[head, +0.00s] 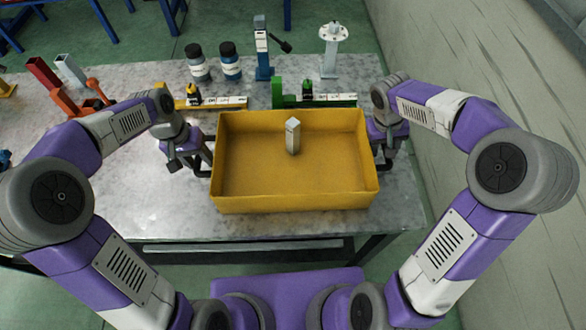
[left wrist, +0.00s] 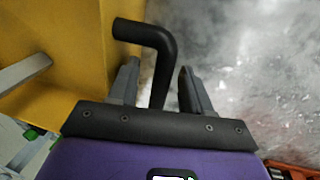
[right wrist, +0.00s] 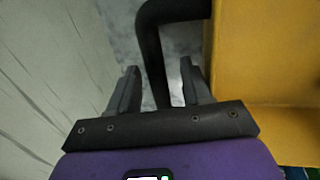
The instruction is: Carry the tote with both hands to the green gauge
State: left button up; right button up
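The yellow tote (head: 295,202) is at the table's front edge, with a black handle on each short side. A green gauge (head: 340,101) with a pale strip lies just behind the tote. My left gripper (head: 200,165) is at the tote's left side. In the left wrist view its fingers are apart on either side of the left handle (left wrist: 162,65), with gaps visible. My right gripper (head: 384,158) is at the tote's right side. In the right wrist view its open fingers straddle the right handle (right wrist: 152,50). Whether the tote's base rests fully on the table is hidden.
A pale upright block (head: 293,138) stands inside the tote. Behind are a yellow gauge (head: 212,103), two dark bottles (head: 230,62), a blue stand (head: 263,50) and a white-topped stand (head: 331,45). Red and orange parts (head: 75,95) lie left. A wall (head: 450,60) borders the right.

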jog(key=shift+r, duration=0.2)
pick_arm(q)
notch_tip(320, 180, up, 12)
jog(key=a, duration=0.2)
jog(key=shift+f, duration=0.15)
pick_arm(e)
jog(key=v, duration=1.1)
jog(key=shift+r, duration=0.3)
pick_arm(q)
jog(key=shift+a, duration=0.1)
pick_arm(e)
jog(key=shift+s+a, duration=0.1)
